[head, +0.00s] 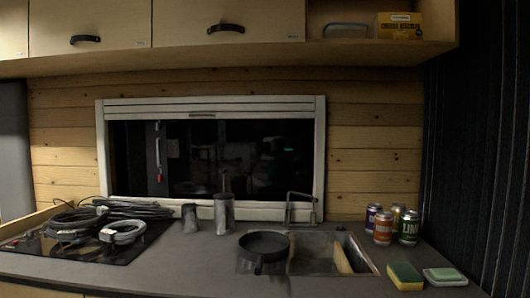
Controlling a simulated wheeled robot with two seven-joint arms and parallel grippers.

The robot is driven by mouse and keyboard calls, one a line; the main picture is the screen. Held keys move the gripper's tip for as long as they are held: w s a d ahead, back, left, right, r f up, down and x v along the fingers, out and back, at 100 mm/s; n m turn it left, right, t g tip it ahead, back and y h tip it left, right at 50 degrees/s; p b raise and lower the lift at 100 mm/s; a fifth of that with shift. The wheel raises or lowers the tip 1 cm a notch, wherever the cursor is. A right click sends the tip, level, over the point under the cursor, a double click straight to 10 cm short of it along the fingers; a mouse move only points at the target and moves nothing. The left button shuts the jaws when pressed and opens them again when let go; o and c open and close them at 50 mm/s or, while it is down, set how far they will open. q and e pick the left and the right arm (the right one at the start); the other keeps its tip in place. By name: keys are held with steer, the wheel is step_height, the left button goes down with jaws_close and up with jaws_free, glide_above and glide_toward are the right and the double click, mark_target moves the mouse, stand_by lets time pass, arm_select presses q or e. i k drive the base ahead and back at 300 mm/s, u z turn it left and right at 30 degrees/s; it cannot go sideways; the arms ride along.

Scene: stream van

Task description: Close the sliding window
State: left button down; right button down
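The window (210,207) is set in the wooden wall behind the counter, within a pale frame. Its dark pane area shows reflections. A vertical grey bar with a handle-like piece (158,158) stands inside the opening at the left; I cannot tell whether it is the sliding pane's edge or a reflection. A pale slatted strip with a small dark grip (202,115) runs along the top of the frame. I cannot tell how far the window is open. Neither gripper shows in the head view.
Cabinets (190,22) overhang above.

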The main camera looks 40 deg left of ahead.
mark_target(191, 153)
steer(key=z, duration=1.4)
steer(key=k, duration=1.75)
steer(key=u, duration=1.65)
